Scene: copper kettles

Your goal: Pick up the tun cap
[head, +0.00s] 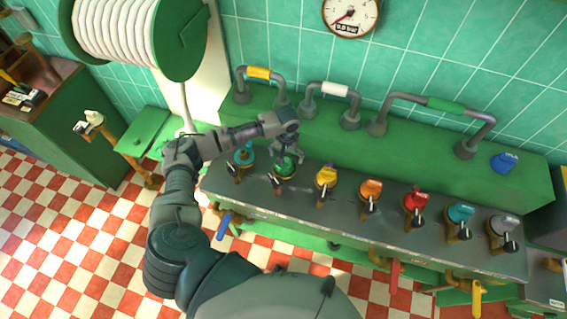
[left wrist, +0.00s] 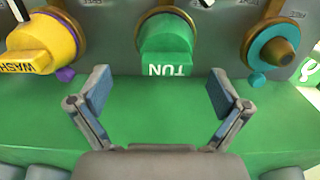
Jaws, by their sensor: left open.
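The tun cap (head: 285,168) is a green cap on the panel, second from the left in the row in the head view. In the left wrist view the tun cap (left wrist: 166,42) sits in a brass ring, with white TUN lettering upside down. My left gripper (head: 288,153) is just above and behind it in the head view. In the left wrist view my left gripper (left wrist: 159,92) is open and empty, its two fingers spread wide either side of the cap's line. The cap lies beyond the fingertips, apart from them. My right gripper is out of view.
The yellow WASH cap (left wrist: 42,45) and a teal ring with a brown centre (left wrist: 273,50) flank the tun cap. Orange (head: 371,188), red (head: 416,199), teal (head: 460,213) and grey (head: 503,224) caps continue rightward. Grey pipes with coloured grips (head: 445,104) stand on the green ledge behind.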

